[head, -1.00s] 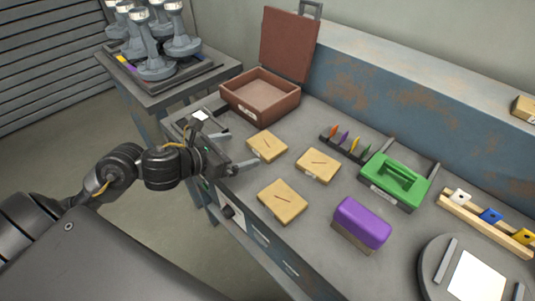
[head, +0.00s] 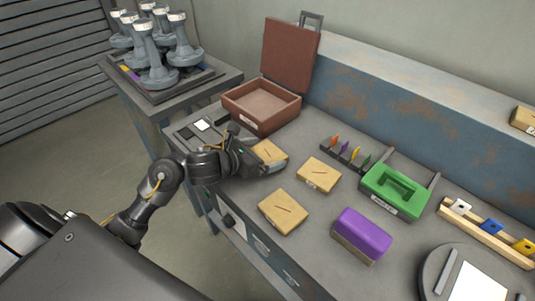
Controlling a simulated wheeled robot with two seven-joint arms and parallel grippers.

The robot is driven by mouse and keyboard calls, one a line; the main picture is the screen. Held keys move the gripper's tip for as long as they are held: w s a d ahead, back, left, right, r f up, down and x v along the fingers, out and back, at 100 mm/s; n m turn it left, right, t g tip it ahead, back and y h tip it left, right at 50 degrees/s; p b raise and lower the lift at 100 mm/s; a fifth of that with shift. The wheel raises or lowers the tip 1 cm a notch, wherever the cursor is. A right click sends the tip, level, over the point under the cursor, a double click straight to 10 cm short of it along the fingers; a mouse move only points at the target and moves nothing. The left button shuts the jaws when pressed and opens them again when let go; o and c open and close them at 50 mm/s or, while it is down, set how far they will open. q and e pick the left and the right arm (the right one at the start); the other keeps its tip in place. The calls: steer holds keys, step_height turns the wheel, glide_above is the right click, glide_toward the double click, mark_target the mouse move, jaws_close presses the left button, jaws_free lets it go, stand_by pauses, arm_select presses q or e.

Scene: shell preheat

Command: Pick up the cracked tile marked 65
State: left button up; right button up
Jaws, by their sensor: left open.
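Three tan tiles with dark crack lines lie on the grey bench: a rear one (head: 270,152), a middle one (head: 319,175) and a front one (head: 283,211). Their marks are too small to read, so I cannot tell which is 65. My left gripper (head: 258,148) is open at the rear tile, with one finger on its far side and one on its near side. The gripper partly hides that tile's left part. I cannot tell whether the fingers touch it. My right gripper is not in view.
An open brown case (head: 261,105) stands behind the rear tile. A purple-topped block (head: 362,233), a green caddy (head: 395,190) and a rack of coloured pieces (head: 346,152) stand to the right. A round plate (head: 437,276) is at front right.

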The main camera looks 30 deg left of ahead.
arm_select(q)
steer(key=shift+x, duration=0.9)
steer(key=shift+a, duration=0.1)
steer(key=c, duration=0.9)
steer(key=shift+r, duration=0.1)
